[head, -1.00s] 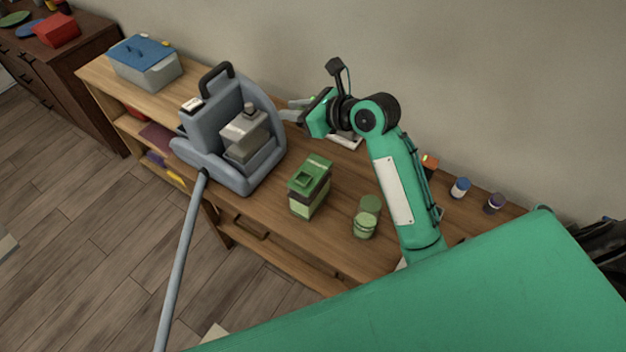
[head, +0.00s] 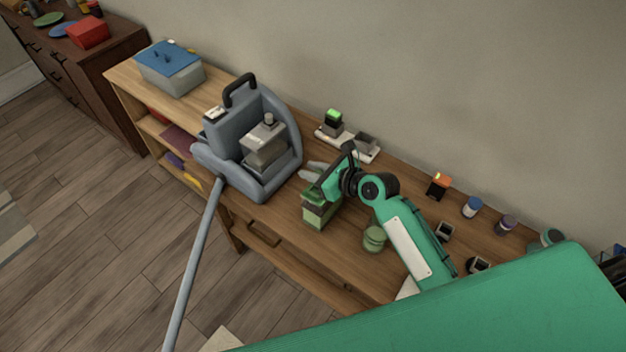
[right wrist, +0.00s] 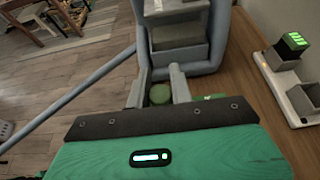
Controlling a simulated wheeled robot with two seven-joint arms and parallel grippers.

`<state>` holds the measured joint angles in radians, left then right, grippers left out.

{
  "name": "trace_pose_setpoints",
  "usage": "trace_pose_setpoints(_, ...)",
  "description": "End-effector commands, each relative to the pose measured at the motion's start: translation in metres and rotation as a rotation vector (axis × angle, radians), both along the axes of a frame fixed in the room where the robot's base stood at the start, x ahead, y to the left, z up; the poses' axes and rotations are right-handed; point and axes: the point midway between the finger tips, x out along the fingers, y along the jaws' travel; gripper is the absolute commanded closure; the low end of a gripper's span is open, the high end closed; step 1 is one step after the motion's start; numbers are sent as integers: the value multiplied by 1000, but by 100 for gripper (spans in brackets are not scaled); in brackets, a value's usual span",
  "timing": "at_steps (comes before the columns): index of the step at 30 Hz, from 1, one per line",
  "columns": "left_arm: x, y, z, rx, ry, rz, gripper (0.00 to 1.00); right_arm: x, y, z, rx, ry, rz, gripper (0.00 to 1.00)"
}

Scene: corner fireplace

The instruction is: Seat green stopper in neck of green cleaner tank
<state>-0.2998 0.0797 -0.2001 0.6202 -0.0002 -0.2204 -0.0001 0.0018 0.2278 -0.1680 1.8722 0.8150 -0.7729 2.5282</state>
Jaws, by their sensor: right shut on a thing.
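The green cleaner tank (head: 316,213) stands on the wooden bench, right of the grey cleaner machine (head: 262,185). My right gripper (head: 310,172) is over the tank and hides its top and neck in the head view. In the right wrist view my right gripper (right wrist: 160,90) is shut on the round green stopper (right wrist: 160,94), which shows between its two grey fingers. I cannot tell whether the stopper touches the neck. My left gripper is not in view.
A white charger with a green-lit battery (head: 334,121) lies by the wall. An orange-topped item (head: 439,185) and small jars (head: 472,207) line the back. A blue-lidded bin (head: 170,68) is at the far left.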

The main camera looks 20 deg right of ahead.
Motion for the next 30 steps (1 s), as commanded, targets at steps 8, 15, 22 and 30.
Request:
trace_pose_setpoints(8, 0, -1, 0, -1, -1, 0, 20, -1, 0, -39, -1, 4, 1, 99)
trace_pose_setpoints(15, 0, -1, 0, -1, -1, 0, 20, 0, 0, -43, 0, 1, 0, 99)
trace_pose_setpoints(22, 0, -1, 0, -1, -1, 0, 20, -1, 0, -46, 0, 3, -1, 74)
trace_pose_setpoints(30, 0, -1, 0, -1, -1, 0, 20, 0, 0, -46, 0, 2, 0, 56)
